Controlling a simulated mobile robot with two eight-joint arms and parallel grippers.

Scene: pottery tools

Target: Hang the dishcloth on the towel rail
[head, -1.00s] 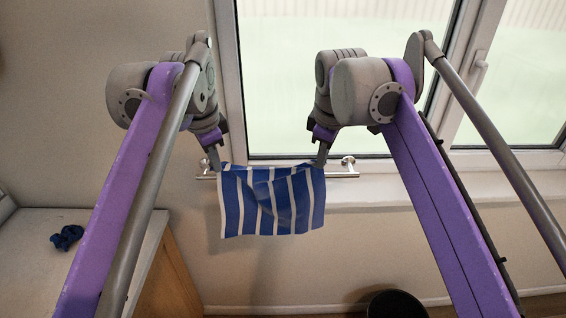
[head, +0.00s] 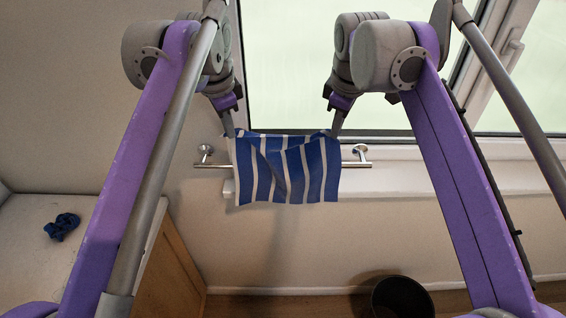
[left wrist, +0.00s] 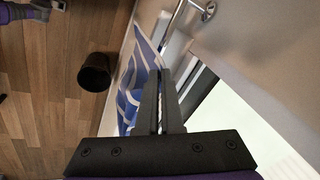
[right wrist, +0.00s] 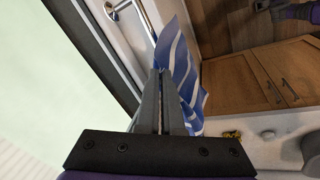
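The dishcloth (head: 285,172), blue with white stripes, is spread between my two grippers, hanging in front of the towel rail. Its top edge is above the rail's level and its lower part hangs below it. My left gripper (head: 231,133) is shut on its upper left corner, and my right gripper (head: 336,133) on its upper right corner. The metal towel rail (head: 357,165) is fixed to the wall under the window; its middle is hidden behind the cloth. The cloth also shows in the left wrist view (left wrist: 133,88) and right wrist view (right wrist: 182,68). Whether cloth touches rail, I cannot tell.
A window with a sill (head: 400,152) is just above and behind the rail. A dark bin (head: 402,298) stands on the floor at lower right. A counter (head: 40,270) at the left holds a crumpled dark blue thing (head: 62,226). The wall below the rail is clear.

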